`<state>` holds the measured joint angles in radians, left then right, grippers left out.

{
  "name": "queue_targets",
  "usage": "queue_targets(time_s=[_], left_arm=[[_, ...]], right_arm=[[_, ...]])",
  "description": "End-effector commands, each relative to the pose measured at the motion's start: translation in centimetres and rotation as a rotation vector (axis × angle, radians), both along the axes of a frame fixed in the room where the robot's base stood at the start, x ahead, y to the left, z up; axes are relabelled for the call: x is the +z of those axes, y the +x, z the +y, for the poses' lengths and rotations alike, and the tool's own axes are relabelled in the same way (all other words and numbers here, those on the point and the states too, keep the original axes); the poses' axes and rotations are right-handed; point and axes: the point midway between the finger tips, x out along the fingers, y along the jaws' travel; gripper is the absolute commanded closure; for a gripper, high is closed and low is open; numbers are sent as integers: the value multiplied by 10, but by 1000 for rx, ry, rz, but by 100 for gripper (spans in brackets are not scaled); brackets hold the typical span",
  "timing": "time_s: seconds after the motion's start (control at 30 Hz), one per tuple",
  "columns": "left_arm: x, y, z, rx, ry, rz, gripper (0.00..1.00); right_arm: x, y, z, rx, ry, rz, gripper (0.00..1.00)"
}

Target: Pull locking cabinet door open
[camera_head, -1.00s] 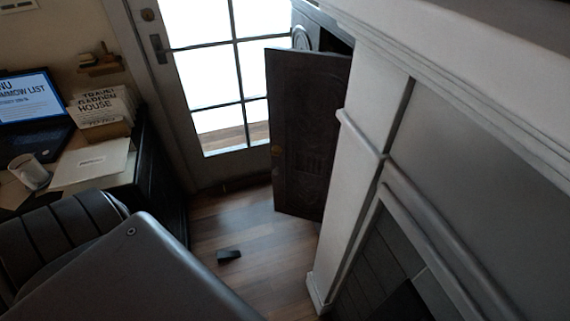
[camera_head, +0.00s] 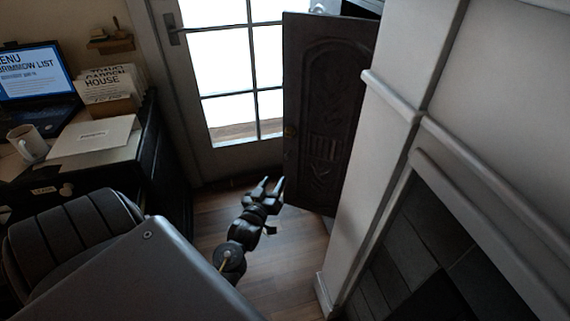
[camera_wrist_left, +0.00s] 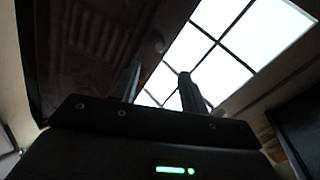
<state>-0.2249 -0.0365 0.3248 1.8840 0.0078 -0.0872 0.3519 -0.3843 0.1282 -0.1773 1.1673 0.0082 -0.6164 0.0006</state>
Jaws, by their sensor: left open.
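The dark carved cabinet door (camera_head: 325,110) stands swung open from the cabinet behind the white pillar in the head view. A small brass knob (camera_head: 290,131) sits near its left edge. My left gripper (camera_head: 271,183) is open and empty, near the lower left edge of the door and below the knob. In the left wrist view the door (camera_wrist_left: 85,45) fills the upper left, beside the open fingers (camera_wrist_left: 160,88). Whether a finger touches the door I cannot tell. My right gripper is not in view.
A white fireplace surround (camera_head: 385,130) stands close on the right. A desk with a laptop (camera_head: 35,75), mug (camera_head: 28,142) and papers is at left, with a dark chair (camera_head: 75,235) before it. A glazed door (camera_head: 235,80) is behind. Wood floor (camera_head: 290,260) is clear between.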

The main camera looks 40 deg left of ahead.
Motion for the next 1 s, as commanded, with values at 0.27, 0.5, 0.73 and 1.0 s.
queue_targets(time_s=[0.27,0.5,0.73,1.0], left_arm=[[2,19,6,0,1,-2,56],[0,62,21,-1,1,0,56],[0,92,31,0,1,1,56],[0,103,35,-1,0,2,56]], right_arm=[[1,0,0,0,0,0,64],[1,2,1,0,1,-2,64],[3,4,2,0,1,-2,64],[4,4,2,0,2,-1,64]])
